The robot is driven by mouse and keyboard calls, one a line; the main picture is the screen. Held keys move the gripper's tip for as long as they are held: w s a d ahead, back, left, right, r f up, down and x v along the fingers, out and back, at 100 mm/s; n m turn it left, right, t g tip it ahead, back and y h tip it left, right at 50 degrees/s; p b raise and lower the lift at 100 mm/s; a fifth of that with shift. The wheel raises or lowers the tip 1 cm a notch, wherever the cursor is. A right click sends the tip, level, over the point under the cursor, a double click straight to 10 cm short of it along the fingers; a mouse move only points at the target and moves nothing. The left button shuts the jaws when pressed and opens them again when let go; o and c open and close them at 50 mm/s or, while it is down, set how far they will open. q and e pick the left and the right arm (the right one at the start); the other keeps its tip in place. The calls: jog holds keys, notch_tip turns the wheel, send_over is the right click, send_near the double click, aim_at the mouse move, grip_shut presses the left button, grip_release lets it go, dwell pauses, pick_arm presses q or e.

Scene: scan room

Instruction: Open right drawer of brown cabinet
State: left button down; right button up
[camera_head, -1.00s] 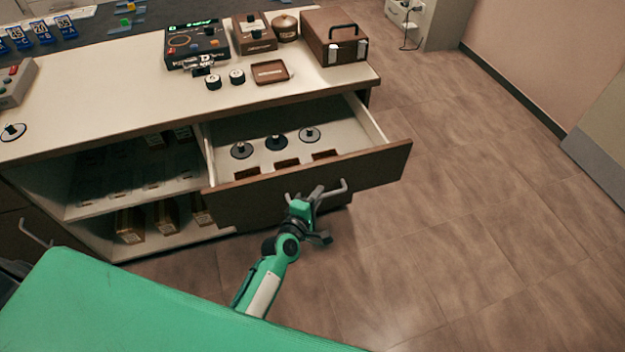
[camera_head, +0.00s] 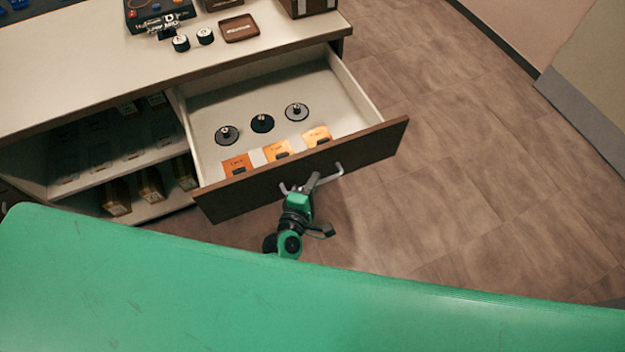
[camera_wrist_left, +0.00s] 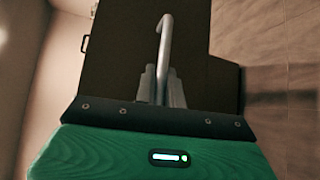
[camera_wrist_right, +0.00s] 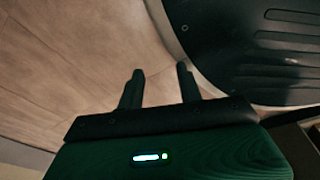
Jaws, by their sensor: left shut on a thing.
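The brown cabinet (camera_head: 225,65) has a pale top and open shelves on its left. Its right drawer (camera_head: 375,148) is pulled well out, showing a pale inside. My left gripper (camera_head: 303,185) is shut on the grey drawer handle (camera_head: 335,174) at the front panel. In the left wrist view, its two fingers (camera_wrist_left: 160,82) close around the handle bar (camera_wrist_left: 164,35). My right gripper (camera_wrist_right: 160,72) shows only in the right wrist view, its fingers apart with nothing between them.
Inside the drawer lie three dark discs with knobs (camera_head: 262,123) and three orange cards (camera_head: 278,151). A small brown tray (camera_head: 239,28) and two round knobs (camera_head: 181,43) sit on the top. Wooden floor (camera_head: 470,170) to the right is clear.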

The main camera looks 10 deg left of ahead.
pick_arm(q)
jog(key=c, duration=1.8)
grip_release()
jog(key=shift+o, duration=0.2)
